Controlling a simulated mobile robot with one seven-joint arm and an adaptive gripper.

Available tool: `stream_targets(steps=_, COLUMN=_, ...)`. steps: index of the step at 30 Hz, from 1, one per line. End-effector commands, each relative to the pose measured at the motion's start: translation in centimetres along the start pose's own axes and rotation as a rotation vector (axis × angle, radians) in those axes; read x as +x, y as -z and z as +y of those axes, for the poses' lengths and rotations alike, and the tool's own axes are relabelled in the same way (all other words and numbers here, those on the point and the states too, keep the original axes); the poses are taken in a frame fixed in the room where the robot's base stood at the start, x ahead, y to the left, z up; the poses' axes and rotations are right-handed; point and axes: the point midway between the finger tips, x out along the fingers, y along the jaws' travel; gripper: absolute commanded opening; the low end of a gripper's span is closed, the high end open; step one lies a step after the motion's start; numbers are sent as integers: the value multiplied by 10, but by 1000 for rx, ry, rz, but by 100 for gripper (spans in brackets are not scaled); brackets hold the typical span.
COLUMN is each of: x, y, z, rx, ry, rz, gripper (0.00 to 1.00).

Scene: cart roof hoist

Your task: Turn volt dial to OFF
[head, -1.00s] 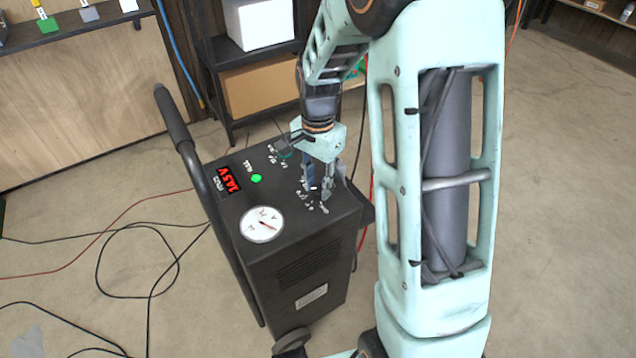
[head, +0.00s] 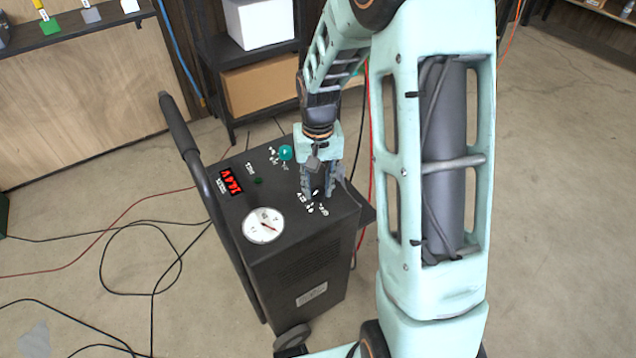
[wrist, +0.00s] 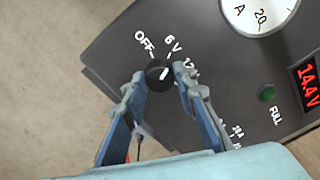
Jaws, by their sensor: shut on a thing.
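The volt dial (wrist: 158,75) is a small black knob with a white pointer line, on top of a dark charger cart (head: 290,262). In the wrist view the labels OFF (wrist: 144,40), 6 V (wrist: 172,44) and a partly hidden 12 lie around it. The pointer slants up and right, away from OFF, toward the 6 V and 12 side. My gripper (wrist: 159,82) has one finger on each side of the dial and is shut on it. In the head view my gripper (head: 322,192) covers the dial, with white labels just in front.
The cart top also holds a round gauge (head: 263,226), a red display (head: 231,181) reading 14.4 V, a dark green FULL lamp (wrist: 267,93) and a teal knob (head: 285,153). A handle (head: 178,125) rises at left. Cables lie on the floor; a shelf (head: 255,60) stands behind.

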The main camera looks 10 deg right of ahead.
Motion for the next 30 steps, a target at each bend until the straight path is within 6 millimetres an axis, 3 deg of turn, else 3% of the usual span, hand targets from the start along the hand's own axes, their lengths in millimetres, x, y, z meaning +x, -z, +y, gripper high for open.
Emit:
stream_targets(steps=18, x=-2, y=0, z=0, rx=-580, ry=1, rz=0, gripper=2)
stream_targets(steps=30, x=-2, y=0, z=0, rx=-852, ry=0, rz=1, gripper=2)
